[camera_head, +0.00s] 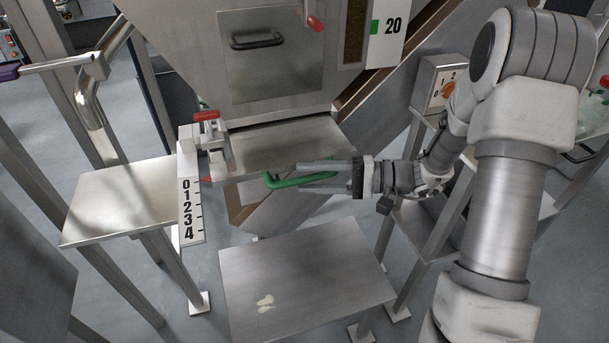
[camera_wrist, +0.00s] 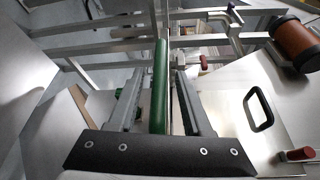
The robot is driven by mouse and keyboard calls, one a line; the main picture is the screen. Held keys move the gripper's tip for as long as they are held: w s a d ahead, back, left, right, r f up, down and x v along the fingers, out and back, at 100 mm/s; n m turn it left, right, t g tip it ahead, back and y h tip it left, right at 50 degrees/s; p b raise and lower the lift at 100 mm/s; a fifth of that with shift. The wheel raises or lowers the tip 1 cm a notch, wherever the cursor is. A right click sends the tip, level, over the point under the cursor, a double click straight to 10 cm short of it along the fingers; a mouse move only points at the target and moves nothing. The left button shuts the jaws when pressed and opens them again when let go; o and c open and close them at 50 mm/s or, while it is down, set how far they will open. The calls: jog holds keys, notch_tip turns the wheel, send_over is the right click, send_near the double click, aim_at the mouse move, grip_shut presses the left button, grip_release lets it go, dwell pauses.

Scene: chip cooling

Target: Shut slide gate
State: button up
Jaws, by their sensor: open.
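The slide gate (camera_head: 285,148) is a flat metal plate under the hopper in the head view. Its green bar handle (camera_head: 287,183) is in front of it. A red pointer (camera_head: 206,180) is near the 0 mark of the 0-to-4 scale (camera_head: 190,212). My gripper (camera_head: 303,172) comes from the right, with its fingers at the handle. In the wrist view, the green handle (camera_wrist: 159,85) runs between the two spread fingers of my gripper (camera_wrist: 158,95). I cannot tell whether either finger touches it.
A red-handled clamp (camera_head: 208,125) is left of the gate. A side shelf (camera_head: 125,200) stands further left. A low metal table (camera_head: 310,270) with small pale chips is below. A switch box (camera_head: 437,85) is at the right. The hopper front (camera_head: 270,60) is above.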

jog(key=s+d+r+p, duration=0.1)
jog(key=d+p, duration=0.1)
jog(key=d, duration=1.3)
jog(key=shift+s+d, duration=0.35)
jog(key=shift+r, duration=0.15)
jog(key=s+a+r+n+g+h, duration=0.1)
jog(key=s+a+r+n+h, duration=0.1)
jog(key=s+a+r+h, duration=0.35)
jog(key=s+a+r+n+g+h, duration=0.1)
jog(key=s+a+r+h, duration=0.1)
jog(key=s+h, duration=0.55)
jog(key=s+d+r+t+h+p, duration=0.1)
jog(key=s+r+t+h+p, duration=0.1)
jog(key=r+p, duration=0.6)
jog(key=s+d+r+t+h+p, duration=0.1)
jog(key=r+t+h+p, duration=0.1)
jog(key=r+p, duration=0.6)
notch_tip(320, 180, up, 5)
jog(key=shift+s+d+r+t, duration=0.15)
jog(key=shift+s+d+t, duration=0.2)
jog(key=shift+t, duration=0.55)
